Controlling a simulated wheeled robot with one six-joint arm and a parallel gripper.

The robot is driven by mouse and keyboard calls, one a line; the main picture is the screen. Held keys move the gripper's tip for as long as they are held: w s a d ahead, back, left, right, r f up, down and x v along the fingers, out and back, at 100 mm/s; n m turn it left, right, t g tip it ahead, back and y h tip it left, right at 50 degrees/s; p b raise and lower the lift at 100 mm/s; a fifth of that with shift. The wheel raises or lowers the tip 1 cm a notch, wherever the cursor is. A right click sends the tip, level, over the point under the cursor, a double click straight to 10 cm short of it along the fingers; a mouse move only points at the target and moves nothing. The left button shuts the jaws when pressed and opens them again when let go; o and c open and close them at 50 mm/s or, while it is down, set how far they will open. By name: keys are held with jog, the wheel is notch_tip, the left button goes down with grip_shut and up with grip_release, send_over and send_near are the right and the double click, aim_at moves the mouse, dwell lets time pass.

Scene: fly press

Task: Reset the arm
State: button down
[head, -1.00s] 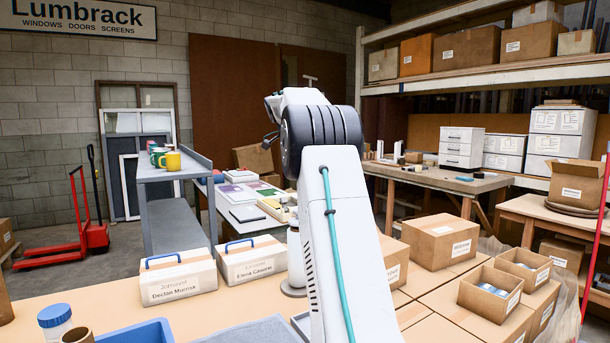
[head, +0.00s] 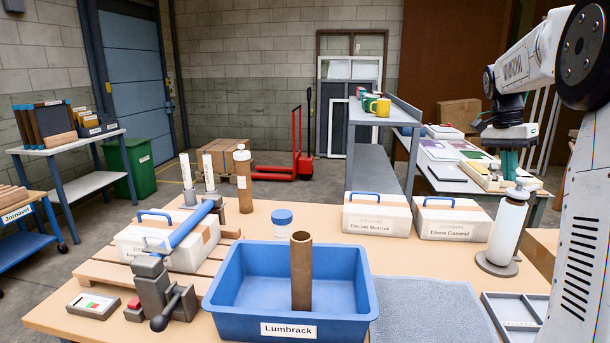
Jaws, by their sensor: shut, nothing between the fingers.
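My arm comes in at the right edge of the head view, bent at a large dark joint. My gripper (head: 508,163) hangs from its end with teal fingers pointing down. It is shut and empty, in front of the far side table with flat coloured items. It is above and behind the white bottle-shaped dispenser (head: 508,228) in the picture, and apart from the bench things.
A blue Lumbrack tub (head: 232,300) on the bench holds an upright brown tube (head: 301,270). A grey clamp-like device (head: 160,290) stands left. White boxes (head: 377,215) with blue handles stand behind. The grey mat (head: 430,305) is bare.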

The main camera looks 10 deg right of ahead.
jog(key=s+a+f+n, duration=0.1)
jog(key=s+a+n, duration=0.2)
jog(key=a, duration=0.4)
jog(key=s+a+f+n+t, duration=0.1)
jog(key=s+a+n, duration=0.15)
jog(key=a, duration=0.35)
jog(key=s+a+f+n, duration=0.1)
jog(key=s+a+n, duration=0.2)
jog(key=a, duration=0.4)
jog(key=s+a+f+n+t, duration=0.1)
jog(key=s+a+n, duration=0.3)
jog(key=s+a, duration=0.4)
jog(key=s+a+f+n+t+y, duration=0.1)
jog(key=s+a+f+n, duration=0.2)
jog(key=s+a, duration=0.5)
jog(key=shift+s+a+f+n+t, duration=0.4)
jog(key=shift+a+f, duration=0.1)
jog(key=shift+f, duration=0.3)
